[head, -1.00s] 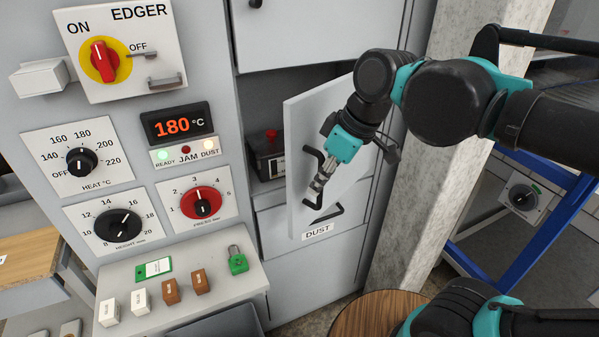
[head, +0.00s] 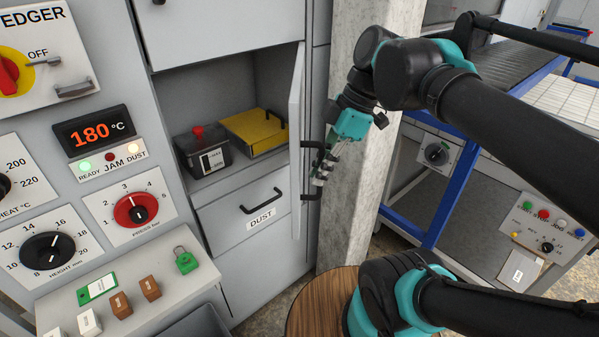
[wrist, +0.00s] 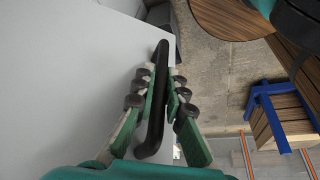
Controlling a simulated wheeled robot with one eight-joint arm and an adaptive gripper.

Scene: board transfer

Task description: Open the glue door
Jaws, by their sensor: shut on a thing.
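The glue door (head: 297,140) is a light grey panel, swung wide open and seen nearly edge-on in the head view. Its broad face (wrist: 70,80) fills the left of the wrist view. My gripper (head: 322,172) is shut on the door's black bar handle (wrist: 153,110), with its fingers on either side of the bar. Inside the open compartment (head: 225,82) are a dark box with a red knob (head: 203,150) and a yellow-topped box (head: 256,130).
A drawer marked DUST (head: 255,211) is shut below the compartment. A concrete pillar (head: 349,215) stands close to the right of the door. A round wooden top (head: 308,305) is below, and a blue-framed conveyor (head: 445,190) is at the right.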

